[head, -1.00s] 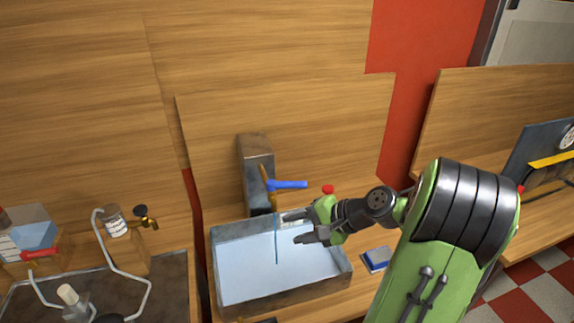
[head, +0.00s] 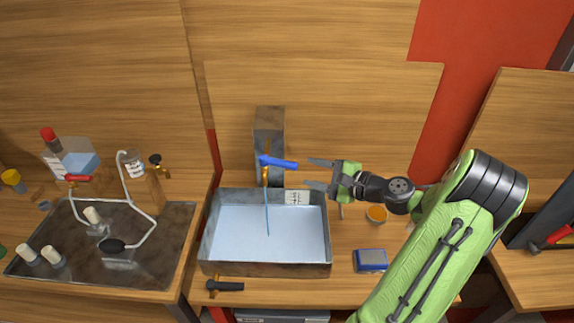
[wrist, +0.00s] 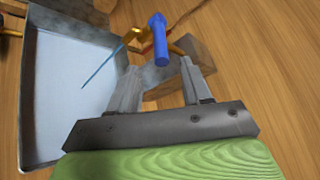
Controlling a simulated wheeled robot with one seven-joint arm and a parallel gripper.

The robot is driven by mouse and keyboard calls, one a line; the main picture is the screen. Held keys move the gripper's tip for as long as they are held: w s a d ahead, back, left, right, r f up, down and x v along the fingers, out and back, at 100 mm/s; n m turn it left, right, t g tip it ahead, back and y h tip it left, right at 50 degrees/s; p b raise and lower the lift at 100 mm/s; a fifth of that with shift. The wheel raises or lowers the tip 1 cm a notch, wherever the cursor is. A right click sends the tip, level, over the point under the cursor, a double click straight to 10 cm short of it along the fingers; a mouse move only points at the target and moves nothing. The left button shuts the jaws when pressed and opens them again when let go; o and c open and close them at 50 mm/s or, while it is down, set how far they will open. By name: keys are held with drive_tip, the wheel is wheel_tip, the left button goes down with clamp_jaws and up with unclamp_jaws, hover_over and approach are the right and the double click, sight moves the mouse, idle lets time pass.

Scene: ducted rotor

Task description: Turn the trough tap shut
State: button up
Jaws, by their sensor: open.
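The trough tap has a blue lever handle (head: 280,163) on a brass body, in front of a grey metal post (head: 269,130). A thin blue stream of water (head: 267,212) falls from it into the metal trough (head: 265,269). My gripper (head: 320,174) is open and empty, just right of the blue handle, with its fingers pointing left at it. In the wrist view the blue handle (wrist: 158,40) lies ahead of the gap between my open fingertips (wrist: 160,75). I see no contact with it.
A black-handled valve (head: 225,286) is at the trough's front edge. A blue box (head: 370,260) and an orange-filled bowl (head: 376,214) sit to the right. A small brass tap (head: 158,166), bottles and tubing stand left.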

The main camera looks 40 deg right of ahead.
sight(297, 168)
drive_tip(key=x, duration=0.9)
drive_tip(key=shift+w+f, duration=0.1)
drive_tip(key=shift+c, duration=0.5)
clamp_jaws()
